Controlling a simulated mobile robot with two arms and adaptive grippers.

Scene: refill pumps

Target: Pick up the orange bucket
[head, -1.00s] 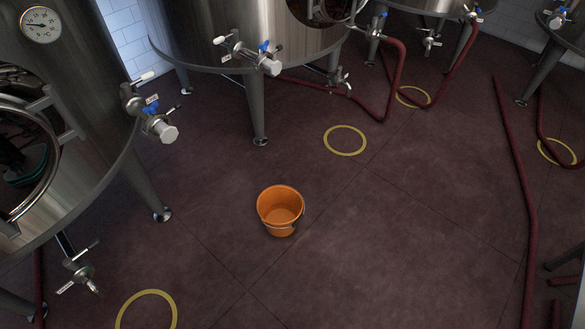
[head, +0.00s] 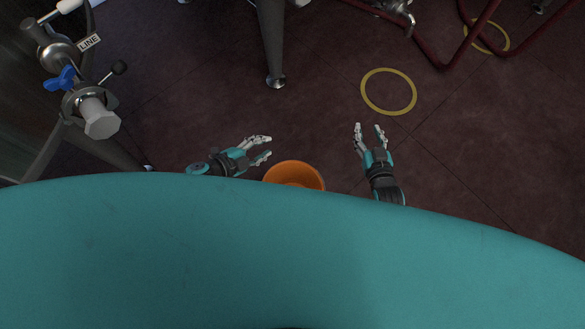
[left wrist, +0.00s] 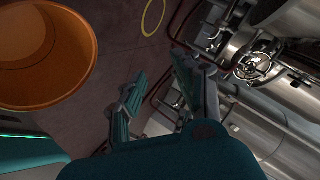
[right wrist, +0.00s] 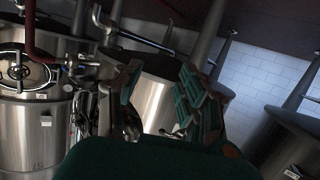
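The orange bucket (head: 296,172) stands on the dark red floor in the head view. My own teal body hides its lower part. My left gripper (head: 265,149) is open and empty, just left of and beyond the bucket's rim. My right gripper (head: 369,129) is open and empty, to the right of and beyond the bucket, apart from it. In the left wrist view the bucket (left wrist: 42,50) fills the upper left, beside the open fingers (left wrist: 158,98). The right wrist view shows the open right fingers (right wrist: 158,88) with no bucket.
A tank leg (head: 271,45) meets the floor beyond the bucket. A tank valve with a blue handle (head: 98,118) stands out at the left. A red hose (head: 440,62) lies at the back right. A yellow floor ring (head: 388,92) lies on clear floor.

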